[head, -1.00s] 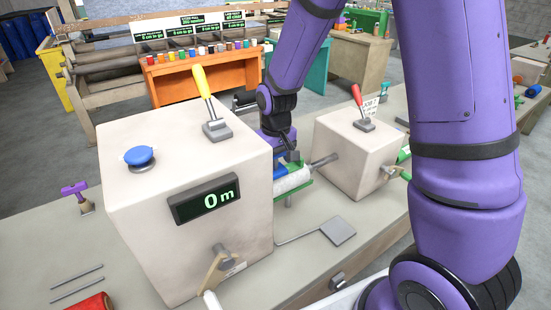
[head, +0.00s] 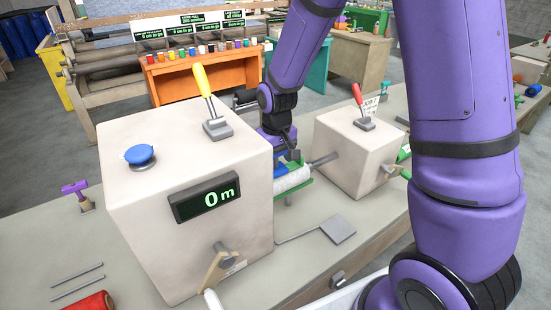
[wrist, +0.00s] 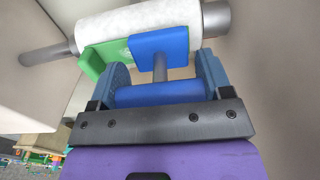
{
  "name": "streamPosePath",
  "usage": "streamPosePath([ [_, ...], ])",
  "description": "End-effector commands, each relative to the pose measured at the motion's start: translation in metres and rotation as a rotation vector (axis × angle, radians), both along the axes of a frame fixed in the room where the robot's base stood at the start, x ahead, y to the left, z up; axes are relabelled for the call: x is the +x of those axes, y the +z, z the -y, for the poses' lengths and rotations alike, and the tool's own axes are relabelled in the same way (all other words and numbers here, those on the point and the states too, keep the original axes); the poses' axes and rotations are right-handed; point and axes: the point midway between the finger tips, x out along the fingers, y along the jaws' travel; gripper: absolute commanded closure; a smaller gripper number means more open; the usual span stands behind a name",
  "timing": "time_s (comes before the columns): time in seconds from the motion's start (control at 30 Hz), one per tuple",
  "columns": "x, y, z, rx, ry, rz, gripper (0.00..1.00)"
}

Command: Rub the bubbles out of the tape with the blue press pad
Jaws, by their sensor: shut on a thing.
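My gripper (wrist: 161,88) is shut on the blue handle of the press pad, one finger at each end of the handle. The blue press pad (wrist: 160,45) sits at the far end of a short grey stem, against or just in front of a white roll (wrist: 118,27); I cannot tell whether it touches. A green piece (wrist: 95,61) lies along the roll beside the pad. In the head view the white roll (head: 292,178) sits between two pale boxes, with my gripper (head: 288,157) above it. The tape and its bubbles cannot be made out.
The large box (head: 130,215) carries a blue button (head: 140,155), a yellow lever (head: 205,90) and a display reading 0 m (head: 205,199). The smaller box (head: 345,150) has a red lever (head: 358,97). Grey shafts enter both boxes, leaving little side room.

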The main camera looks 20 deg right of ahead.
Motion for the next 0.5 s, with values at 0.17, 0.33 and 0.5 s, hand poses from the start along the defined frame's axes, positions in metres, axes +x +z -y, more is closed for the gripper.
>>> streamPosePath([
  [0.17, 0.001, 0.0, 0.011, -0.002, -0.005, -0.003, 0.47],
  [0.33, 0.001, 0.0, 0.009, -0.002, -0.003, -0.003, 0.47],
  [0.5, -0.001, 0.001, -0.001, -0.002, -0.001, -0.002, 0.47],
])
